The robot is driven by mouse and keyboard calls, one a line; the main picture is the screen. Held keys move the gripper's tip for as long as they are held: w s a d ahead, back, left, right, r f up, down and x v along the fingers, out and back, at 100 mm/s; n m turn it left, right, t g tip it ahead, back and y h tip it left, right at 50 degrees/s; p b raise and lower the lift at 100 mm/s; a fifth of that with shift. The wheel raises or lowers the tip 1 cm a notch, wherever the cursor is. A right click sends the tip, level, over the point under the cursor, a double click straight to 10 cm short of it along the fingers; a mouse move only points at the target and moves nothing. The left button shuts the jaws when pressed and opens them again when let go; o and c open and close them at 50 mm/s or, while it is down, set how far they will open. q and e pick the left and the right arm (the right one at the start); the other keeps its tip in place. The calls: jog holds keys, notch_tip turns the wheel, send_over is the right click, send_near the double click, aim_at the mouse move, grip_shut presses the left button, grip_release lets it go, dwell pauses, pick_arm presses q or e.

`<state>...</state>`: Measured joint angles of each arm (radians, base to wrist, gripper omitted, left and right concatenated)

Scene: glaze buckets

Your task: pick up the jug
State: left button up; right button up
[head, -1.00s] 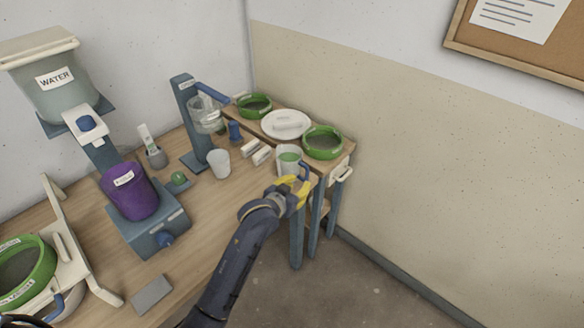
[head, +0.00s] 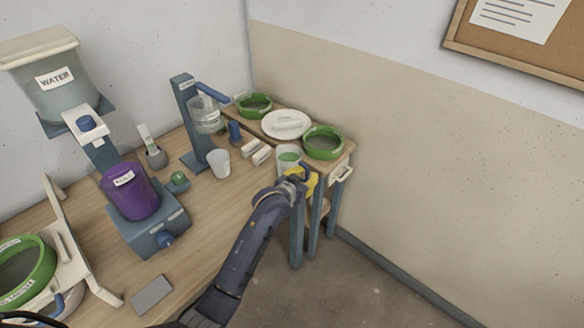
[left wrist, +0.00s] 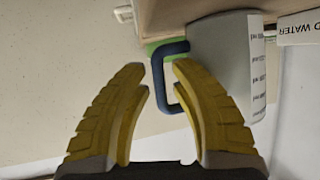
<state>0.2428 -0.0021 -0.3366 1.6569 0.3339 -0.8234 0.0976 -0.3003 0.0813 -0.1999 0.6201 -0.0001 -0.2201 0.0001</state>
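The jug (head: 288,154) is a pale, see-through measuring cup with green inside and a blue handle, standing near the front edge of the table's far right part. In the left wrist view the jug (left wrist: 222,62) shows its grey wall, a printed scale and the blue handle (left wrist: 157,72). My left gripper (head: 304,178) is at the jug's handle side. In the wrist view its yellow fingers (left wrist: 157,75) are open, with the handle's outer bar between the tips and a gap on each side. My right gripper is not in view.
Green-rimmed sieves (head: 323,142) and a white plate-like lid (head: 286,124) stand behind the jug. White blocks (head: 257,153) and a pale cup (head: 219,163) are to its left. A purple bucket (head: 133,192) sits on a blue stand. The table's front middle is mostly clear.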

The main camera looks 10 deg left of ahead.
pick_arm(q)
jog(key=shift+c, duration=0.4)
grip_shut()
jog(key=shift+r, duration=0.25)
notch_tip(320, 180, up, 19)
jog(key=shift+r, duration=0.2)
dwell(1.6)
